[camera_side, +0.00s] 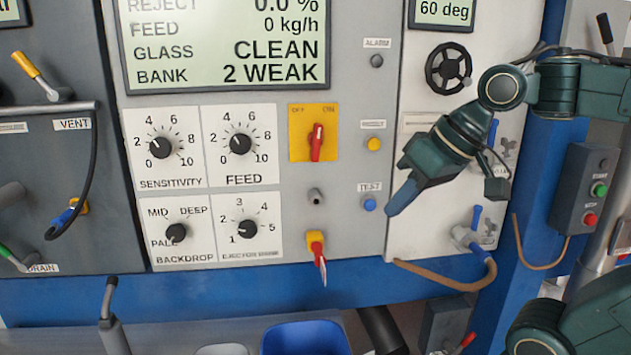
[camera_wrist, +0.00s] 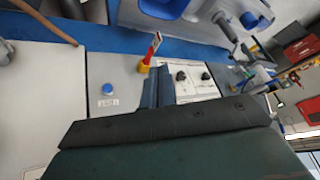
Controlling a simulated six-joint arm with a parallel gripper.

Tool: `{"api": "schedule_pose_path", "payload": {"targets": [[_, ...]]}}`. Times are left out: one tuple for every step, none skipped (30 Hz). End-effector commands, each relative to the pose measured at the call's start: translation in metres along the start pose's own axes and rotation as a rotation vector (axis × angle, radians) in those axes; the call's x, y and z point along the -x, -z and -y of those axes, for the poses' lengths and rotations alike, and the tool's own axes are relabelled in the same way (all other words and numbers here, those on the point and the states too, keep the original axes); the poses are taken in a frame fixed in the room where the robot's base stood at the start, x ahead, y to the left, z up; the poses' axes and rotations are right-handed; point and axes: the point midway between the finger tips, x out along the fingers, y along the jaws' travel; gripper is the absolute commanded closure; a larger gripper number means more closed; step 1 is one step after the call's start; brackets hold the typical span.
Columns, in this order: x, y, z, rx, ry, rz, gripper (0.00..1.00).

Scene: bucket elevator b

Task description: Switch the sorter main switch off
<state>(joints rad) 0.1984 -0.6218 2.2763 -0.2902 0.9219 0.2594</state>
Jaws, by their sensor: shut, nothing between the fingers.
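A yellow plate (camera_side: 298,149) on the grey panel carries a red rotary handle (camera_side: 317,142) that stands nearly upright, leaning slightly right. Small lettering at the plate's top corners seems to read OFF at left; the right word is too small to tell. I take this for the sorter main switch. My gripper (camera_side: 402,197) is shut and empty, in front of the panel to the right of and below the plate, apart from it. In the wrist view its fingers (camera_wrist: 157,88) show before the panel. I cannot make out the plate in the wrist view.
Below the plate is a yellow fixture (camera_side: 315,237) with a red lever. A blue button (camera_side: 369,204) is near my gripper, with a yellow button (camera_side: 375,144) above it. Several black knobs are left of the plate. A blue bin (camera_side: 305,338) stands below, and a brown hose (camera_side: 445,280) hangs right.

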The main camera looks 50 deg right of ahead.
Motion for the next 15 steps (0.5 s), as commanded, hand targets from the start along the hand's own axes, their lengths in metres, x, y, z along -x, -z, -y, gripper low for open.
{"api": "schedule_pose_path", "payload": {"targets": [[0.006, 0.018, 0.0, -0.043, 0.007, -0.014, 1.0], [0.009, 0.027, 0.0, -0.065, 0.015, -0.021, 1.0], [0.014, 0.039, 0.0, -0.093, 0.024, -0.031, 1.0], [0.018, 0.048, 0.0, -0.115, 0.031, -0.038, 1.0], [0.021, 0.057, -0.001, -0.136, 0.037, -0.044, 1.0], [0.026, 0.068, -0.002, -0.162, 0.044, -0.053, 1.0], [0.03, 0.076, -0.004, -0.182, 0.048, -0.058, 1.0], [0.034, 0.084, -0.006, -0.202, 0.052, -0.063, 1.0], [0.038, 0.094, -0.009, -0.226, 0.057, -0.07, 1.0], [0.042, 0.102, -0.012, -0.246, 0.06, -0.074, 1.0], [0.046, 0.108, -0.015, -0.264, 0.062, -0.079, 1.0], [0.051, 0.117, -0.02, -0.287, 0.065, -0.084, 1.0], [0.054, 0.124, -0.024, -0.305, 0.066, -0.088, 1.0], [0.058, 0.13, -0.028, -0.322, 0.067, -0.091, 1.0], [0.063, 0.137, -0.034, -0.344, 0.067, -0.095, 1.0]]}}
